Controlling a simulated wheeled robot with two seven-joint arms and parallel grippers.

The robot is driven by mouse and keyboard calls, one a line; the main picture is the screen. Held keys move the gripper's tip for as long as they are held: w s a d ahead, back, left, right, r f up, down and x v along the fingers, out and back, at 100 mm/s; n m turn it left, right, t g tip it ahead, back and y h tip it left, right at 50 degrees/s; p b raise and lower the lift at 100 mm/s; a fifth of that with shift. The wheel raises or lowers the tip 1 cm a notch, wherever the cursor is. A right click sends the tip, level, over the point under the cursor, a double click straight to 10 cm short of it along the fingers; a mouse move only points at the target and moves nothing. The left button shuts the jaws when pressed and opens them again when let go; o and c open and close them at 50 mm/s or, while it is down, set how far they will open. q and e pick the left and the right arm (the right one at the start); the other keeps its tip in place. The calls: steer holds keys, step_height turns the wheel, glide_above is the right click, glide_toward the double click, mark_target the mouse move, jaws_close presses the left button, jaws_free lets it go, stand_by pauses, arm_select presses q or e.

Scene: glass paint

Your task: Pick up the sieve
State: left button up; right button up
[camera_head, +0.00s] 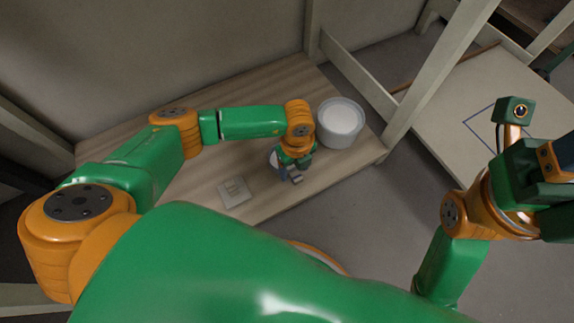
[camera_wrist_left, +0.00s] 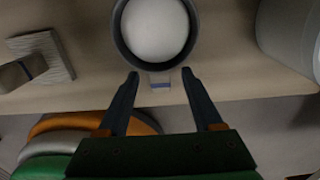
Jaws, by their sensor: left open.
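The sieve (camera_wrist_left: 157,28) is most likely the round thing with a dark rim and a white inside at the top of the left wrist view. In the head view my left gripper (camera_head: 291,171) is low over the wooden table and largely hides the sieve. My right gripper is at the right edge of the head view; its fingers cannot be made out.
A white round tub (camera_head: 340,122) stands on the wooden table (camera_head: 285,95), right of my left gripper. A small pale square plate (camera_head: 236,192) with a block on it lies to the left. The table's front edge is close. A pale post (camera_head: 436,75) rises at the right.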

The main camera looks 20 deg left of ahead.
arm_select(q)
steer(key=shift+f, duration=0.45)
steer(key=shift+r, duration=0.1)
jaws_close()
